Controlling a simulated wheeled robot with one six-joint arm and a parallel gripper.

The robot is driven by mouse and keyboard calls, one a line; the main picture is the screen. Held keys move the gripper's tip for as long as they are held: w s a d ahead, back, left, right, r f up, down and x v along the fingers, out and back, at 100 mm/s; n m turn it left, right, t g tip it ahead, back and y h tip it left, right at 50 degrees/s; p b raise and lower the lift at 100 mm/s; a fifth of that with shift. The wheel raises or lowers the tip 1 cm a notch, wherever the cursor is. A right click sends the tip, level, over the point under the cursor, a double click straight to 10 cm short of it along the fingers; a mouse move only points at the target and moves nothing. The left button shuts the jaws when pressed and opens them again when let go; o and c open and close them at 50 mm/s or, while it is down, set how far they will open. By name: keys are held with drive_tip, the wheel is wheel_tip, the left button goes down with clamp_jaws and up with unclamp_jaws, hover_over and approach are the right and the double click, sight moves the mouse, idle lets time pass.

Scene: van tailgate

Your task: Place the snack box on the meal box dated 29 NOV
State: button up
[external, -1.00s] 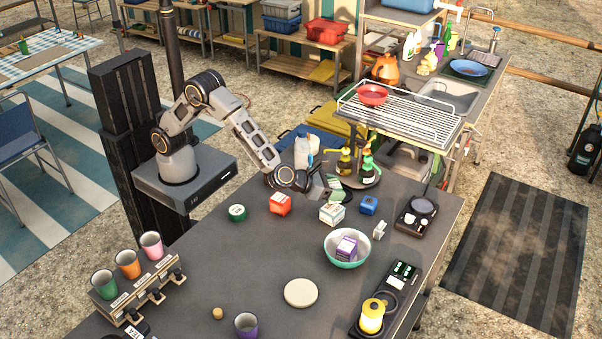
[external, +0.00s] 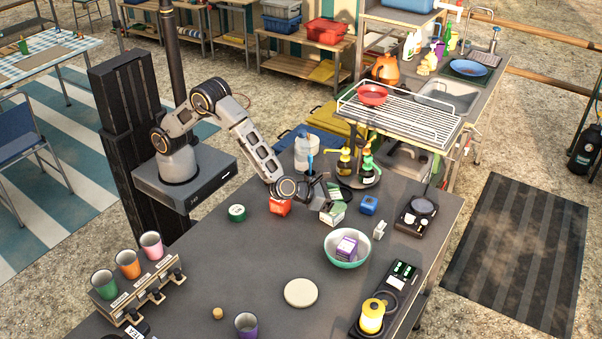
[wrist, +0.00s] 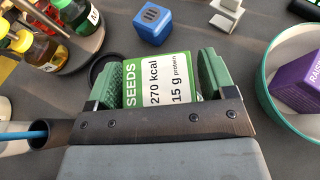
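A green and white box (wrist: 160,82) marked SEEDS, 270 kcal and 15 g protein lies between my fingers in the wrist view. In the external view this box (external: 332,217) stands on the dark counter, partly covered by my gripper (external: 326,205). My gripper (wrist: 162,80) is down around it, one green finger on each side, with a thin gap seeming to show at the right finger. A purple box marked RAIS… (external: 346,248) sits in a teal-rimmed bowl; it also shows in the wrist view (wrist: 300,75). A red box (external: 279,207) stands left of my gripper. No date is readable.
A blue block (external: 369,205) and a small white item (external: 380,230) stand right of the gripper. The bowl (external: 333,262) is in front. Bottles stand on a round tray (external: 372,183) behind. A green tin (external: 237,213) is left.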

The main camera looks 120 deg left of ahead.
drive_tip(key=shift+o, duration=0.7)
drive_tip(key=shift+r, duration=0.1)
drive_tip(key=shift+r+p, duration=0.2)
drive_tip(key=shift+p, duration=0.1)
drive_tip(key=b+v, duration=0.1)
drive_tip(key=v, duration=1)
drive_tip(key=s+a+r+n+g+h, duration=0.1)
drive_tip(key=s+a+r+n+g, duration=0.15)
drive_tip(key=s+n, duration=0.6)
drive_tip(key=s+a+r+n+g+h, duration=0.1)
drive_tip(key=s+r+n+g, duration=0.15)
drive_tip(key=s+n, duration=0.55)
drive_tip(key=s+d+n+h, duration=0.7)
drive_tip(key=s+n, duration=0.3)
drive_tip(key=s, duration=0.1)
drive_tip(key=shift+s+d+r+n+g, duration=0.15)
drive_tip(key=shift+s+d+n+g, duration=0.2)
drive_tip(key=shift+s+g, duration=0.05)
